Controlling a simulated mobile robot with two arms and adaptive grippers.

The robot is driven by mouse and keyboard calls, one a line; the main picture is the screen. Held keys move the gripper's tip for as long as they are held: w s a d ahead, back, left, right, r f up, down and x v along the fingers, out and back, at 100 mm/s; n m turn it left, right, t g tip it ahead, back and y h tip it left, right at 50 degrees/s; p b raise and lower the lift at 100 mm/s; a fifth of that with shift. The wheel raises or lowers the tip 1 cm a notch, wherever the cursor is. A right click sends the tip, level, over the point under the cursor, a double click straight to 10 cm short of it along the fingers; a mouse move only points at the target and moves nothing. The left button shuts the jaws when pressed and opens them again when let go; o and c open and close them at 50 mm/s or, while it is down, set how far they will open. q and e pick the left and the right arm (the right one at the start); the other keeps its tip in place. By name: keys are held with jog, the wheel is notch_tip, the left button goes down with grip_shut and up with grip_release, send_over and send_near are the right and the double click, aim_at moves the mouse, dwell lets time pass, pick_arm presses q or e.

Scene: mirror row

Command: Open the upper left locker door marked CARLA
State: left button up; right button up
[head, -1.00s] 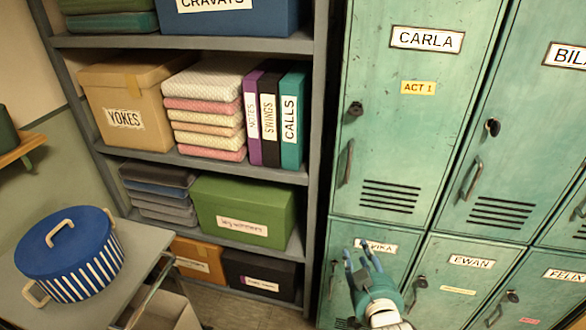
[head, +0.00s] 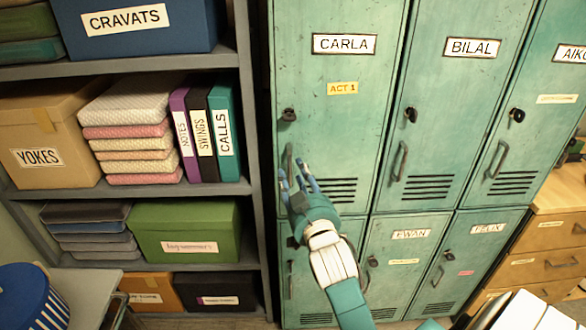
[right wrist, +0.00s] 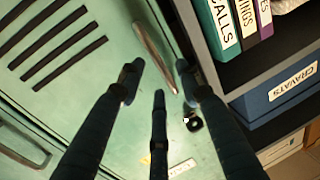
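The green upper left locker door (head: 330,145) is marked CARLA and looks closed. Its upright handle (head: 289,158) is on the left side, below a dark lock (head: 288,114). My right gripper (head: 296,180) is open, with its fingers pointing up at the handle's lower part. In the right wrist view, the handle (right wrist: 153,55) shows between the spread fingertips of my right gripper (right wrist: 158,78). The fingers do not close on it; whether one touches it I cannot tell. The lock (right wrist: 193,123) also shows there. My left gripper is not in view.
A grey shelf unit (head: 245,100) with boxes and binders stands close left of the lockers. The BILAL locker (head: 452,110) adjoins on the right, with more lockers below. A wooden drawer cabinet (head: 545,240) is at the right. A blue striped pot (head: 25,295) is at lower left.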

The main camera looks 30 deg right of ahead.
jog(key=shift+x, duration=0.8)
grip_shut()
